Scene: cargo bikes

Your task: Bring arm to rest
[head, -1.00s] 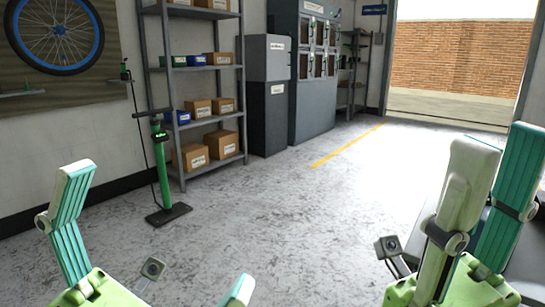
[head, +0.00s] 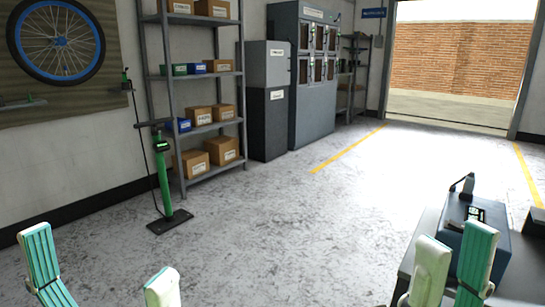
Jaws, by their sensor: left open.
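My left gripper (head: 105,270) is at the lower left of the head view. Its two green-and-white fingers stand wide apart with only floor between them, so it is open and empty. My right gripper (head: 454,262) is at the lower right. The lower parts of both grippers are cut off by the picture's bottom edge.
The box stands on a dark table (head: 424,238) at the right. A green floor pump (head: 162,178) stands at the left by a shelf rack (head: 165,100) with boxes. Grey cabinets (head: 314,110) stand behind. The middle floor is clear up to the open doorway.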

